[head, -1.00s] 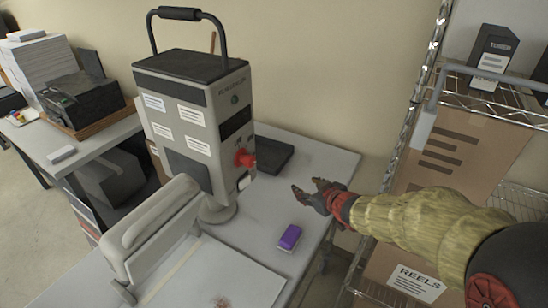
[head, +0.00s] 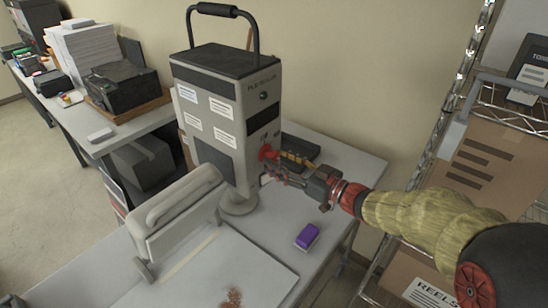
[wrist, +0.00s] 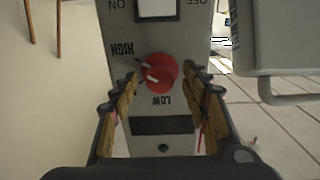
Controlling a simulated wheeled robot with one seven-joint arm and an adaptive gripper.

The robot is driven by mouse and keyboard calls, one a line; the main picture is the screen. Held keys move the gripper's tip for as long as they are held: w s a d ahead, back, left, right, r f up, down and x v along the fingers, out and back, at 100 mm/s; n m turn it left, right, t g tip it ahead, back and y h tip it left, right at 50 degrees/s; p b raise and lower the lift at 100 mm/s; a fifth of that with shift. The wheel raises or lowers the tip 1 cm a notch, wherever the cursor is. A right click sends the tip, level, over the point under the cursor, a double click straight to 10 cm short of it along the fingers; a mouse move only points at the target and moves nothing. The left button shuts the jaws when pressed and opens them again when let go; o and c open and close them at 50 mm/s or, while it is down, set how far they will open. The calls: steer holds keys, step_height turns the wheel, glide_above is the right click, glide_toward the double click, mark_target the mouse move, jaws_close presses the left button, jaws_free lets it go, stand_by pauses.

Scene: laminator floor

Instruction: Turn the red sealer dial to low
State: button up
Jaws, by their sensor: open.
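The red dial (head: 266,152) is on the narrow side of the grey sealer unit (head: 210,105). In the wrist view, where the lettering is upside down, the red dial (wrist: 160,73) sits between the HIGH and LOW labels. A white mark shows on its left part, towards the HIGH side. My gripper (head: 279,167) is at the dial in the head view. In the wrist view my gripper's fingers (wrist: 160,84) are open, one on each side of the dial. I cannot tell whether they touch it.
A white switch (wrist: 157,9) with ON and OFF labels is beside the dial. A purple block (head: 307,236) lies on the table (head: 345,165) below my arm. A wire shelf (head: 500,122) with boxes stands close on the right. A grey lever-like device (head: 175,210) stands in front.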

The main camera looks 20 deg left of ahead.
steer(key=shift+x, duration=1.25)
steer(key=shift+c, duration=1)
steer(key=c, duration=1)
steer(key=shift+o, duration=0.2)
